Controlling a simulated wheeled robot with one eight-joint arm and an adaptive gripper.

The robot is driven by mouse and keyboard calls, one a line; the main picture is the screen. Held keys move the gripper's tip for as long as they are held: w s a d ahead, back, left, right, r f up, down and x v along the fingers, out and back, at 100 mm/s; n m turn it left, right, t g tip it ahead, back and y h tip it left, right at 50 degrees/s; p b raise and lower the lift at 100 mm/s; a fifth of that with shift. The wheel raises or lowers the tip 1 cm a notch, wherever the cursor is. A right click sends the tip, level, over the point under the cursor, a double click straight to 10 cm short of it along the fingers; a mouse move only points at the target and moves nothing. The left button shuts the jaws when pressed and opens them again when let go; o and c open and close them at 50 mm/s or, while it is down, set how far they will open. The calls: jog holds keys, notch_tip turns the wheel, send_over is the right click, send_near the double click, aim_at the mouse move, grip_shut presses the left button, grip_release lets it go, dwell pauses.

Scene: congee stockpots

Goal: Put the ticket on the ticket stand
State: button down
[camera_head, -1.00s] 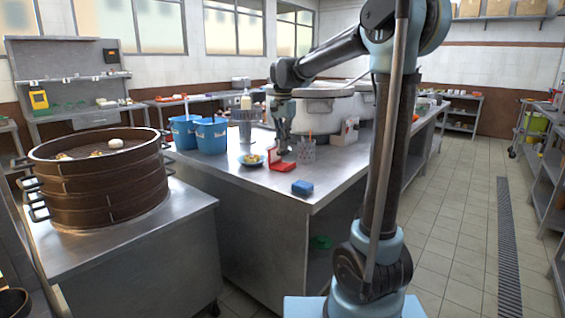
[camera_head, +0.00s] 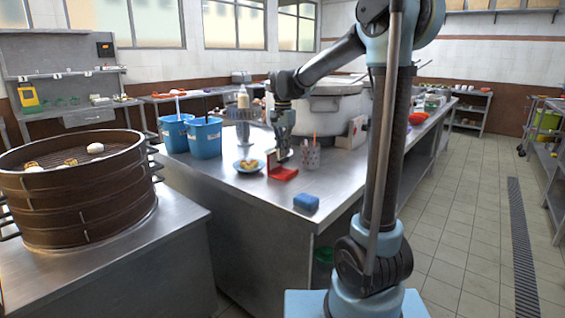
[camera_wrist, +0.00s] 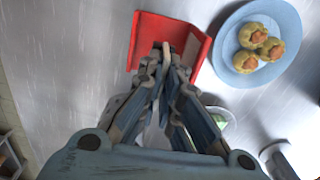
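The red ticket stand (camera_head: 283,172) is an L-shaped piece on the steel counter; it also shows in the wrist view (camera_wrist: 150,38). My gripper (camera_head: 284,153) points down just above and behind the stand. In the wrist view my gripper (camera_wrist: 165,62) has its fingertips close together over the red stand. A thin pale edge, which looks like the ticket (camera_wrist: 166,51), shows between the fingertips. Most of the ticket is hidden by the fingers, and I cannot tell whether it touches the stand.
A blue plate of dumplings (camera_head: 237,166) is close to the stand. A mesh cup (camera_head: 310,158), a blue sponge (camera_head: 306,203), blue buckets (camera_head: 205,140) and a large pot (camera_head: 330,110) stand around it. The front counter edge is mostly clear.

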aim_at(283, 158)
jog(key=shift+f, duration=2.25)
jog(key=c, duration=1.8)
grip_release()
jog(key=shift+f, duration=0.1)
notch_tip(283, 158, up, 12)
jog(key=shift+r, duration=0.15)
